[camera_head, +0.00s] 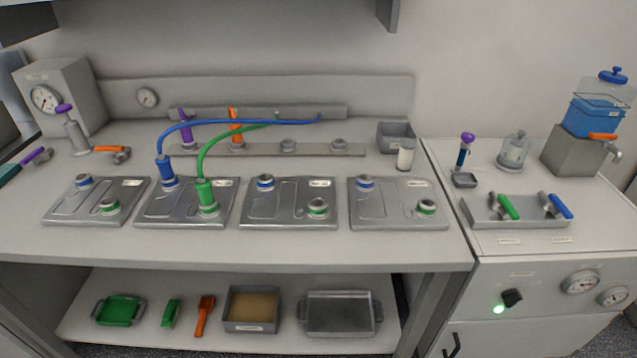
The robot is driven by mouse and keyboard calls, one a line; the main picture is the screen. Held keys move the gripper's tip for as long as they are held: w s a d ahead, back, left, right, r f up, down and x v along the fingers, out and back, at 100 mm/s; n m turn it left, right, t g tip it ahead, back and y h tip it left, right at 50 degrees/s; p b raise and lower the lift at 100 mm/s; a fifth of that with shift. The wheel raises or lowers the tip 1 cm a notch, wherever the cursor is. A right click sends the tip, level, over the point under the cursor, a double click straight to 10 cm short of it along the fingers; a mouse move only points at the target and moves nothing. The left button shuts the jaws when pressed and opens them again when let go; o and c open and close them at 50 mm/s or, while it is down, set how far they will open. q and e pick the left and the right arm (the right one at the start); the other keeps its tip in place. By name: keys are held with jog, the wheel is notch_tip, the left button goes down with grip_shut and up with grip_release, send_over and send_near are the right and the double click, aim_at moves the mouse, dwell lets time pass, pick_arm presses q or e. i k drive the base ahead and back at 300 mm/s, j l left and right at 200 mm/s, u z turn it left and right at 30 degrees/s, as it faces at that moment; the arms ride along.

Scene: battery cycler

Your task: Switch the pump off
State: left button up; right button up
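A black rotary knob (512,298) sits on the front of the white cabinet (575,335) at the right. A lit green lamp (498,309) is just below and left of it. The small labels are too small to read, so I cannot tell for sure that this is the pump's switch. Neither of my grippers shows in the view.
The left bench (250,245) carries several metal plates; blue and green hoses run from one plate to the back rail. The cabinet top holds a tray (515,218) with valves and a blue water container (596,117). A dark handle (451,345) is below the knob.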

aim_at(511, 297)
jog(key=z, duration=1.65)
jog(key=l, duration=0.4)
